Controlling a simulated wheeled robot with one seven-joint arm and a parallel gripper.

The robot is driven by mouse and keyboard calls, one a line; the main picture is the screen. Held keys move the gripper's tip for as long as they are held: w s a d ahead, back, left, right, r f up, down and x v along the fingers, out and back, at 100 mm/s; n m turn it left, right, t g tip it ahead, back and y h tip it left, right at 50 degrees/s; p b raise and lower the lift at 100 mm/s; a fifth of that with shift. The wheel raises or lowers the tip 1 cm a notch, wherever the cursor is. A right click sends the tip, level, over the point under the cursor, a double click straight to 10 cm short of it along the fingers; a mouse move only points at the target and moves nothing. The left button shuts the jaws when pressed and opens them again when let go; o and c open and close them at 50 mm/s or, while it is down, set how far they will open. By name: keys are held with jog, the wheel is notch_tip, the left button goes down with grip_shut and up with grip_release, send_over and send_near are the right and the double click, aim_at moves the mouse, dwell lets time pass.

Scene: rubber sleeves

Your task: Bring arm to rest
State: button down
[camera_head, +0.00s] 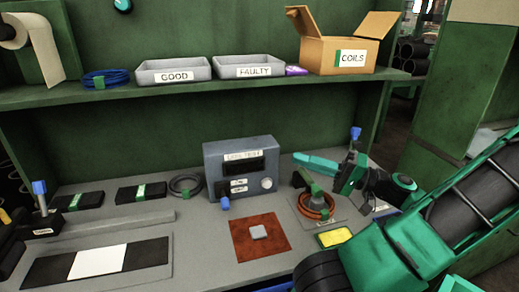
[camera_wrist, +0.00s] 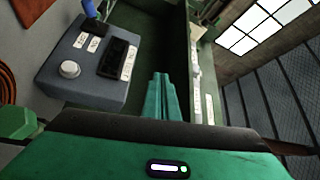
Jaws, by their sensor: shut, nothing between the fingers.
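My arm, teal and black, reaches in from the right in the head view. My gripper (camera_head: 298,158) points left above the bench (camera_head: 200,235), just right of the grey tester box (camera_head: 241,168). In the wrist view my gripper (camera_wrist: 160,78) shows two teal fingers together, with nothing between them. The tester box (camera_wrist: 88,62) is left of the fingers there, and they look apart from it. An orange coil (camera_head: 316,205) with a green tag lies on the bench below my gripper, partly hidden by a dark green clamp-like part.
A blue-topped post (camera_head: 355,140) stands close to my gripper. The shelf (camera_head: 200,95) above holds GOOD (camera_head: 173,70) and FAULTY (camera_head: 248,70) trays and an open COILS box (camera_head: 340,52). A red-brown mat (camera_head: 259,247) with a grey block lies in front of the tester.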

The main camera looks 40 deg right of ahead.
jog(key=a+f+n+g, duration=0.1)
jog(key=a+f+g, duration=0.3)
jog(key=f, duration=0.1)
jog(key=a+f+n+g+h, duration=0.1)
jog(key=a+f+g, duration=0.2)
jog(key=f+g, duration=0.2)
jog(key=s+a+f+g+h, duration=0.1)
jog(key=a+f+g, duration=0.3)
jog(key=g, duration=0.1)
jog(key=shift+a+f+n, duration=0.35)
jog(key=shift+f+n, duration=0.05)
jog(key=s, duration=0.1)
jog(key=s+d+g+h, duration=0.1)
jog(key=g+h, duration=0.1)
jog(key=shift+s+d+f, duration=0.2)
jog(key=shift+s+f, duration=0.15)
jog(key=shift+s, duration=0.05)
jog(key=shift+s+a+r+g+h, duration=0.1)
jog(key=shift+s+r+g+h, duration=0.15)
jog(key=shift+h, duration=0.3)
jog(key=shift+s+a+r+g+h, duration=0.1)
jog(key=shift+r+g+h, duration=0.25)
jog(key=shift+h, duration=0.2)
jog(key=s+d+r+h, duration=0.2)
jog(key=s+r+h, duration=0.2)
jog(key=r, duration=0.4)
jog(key=shift+s+d+m, duration=0.25)
jog(key=shift+m, duration=0.15)
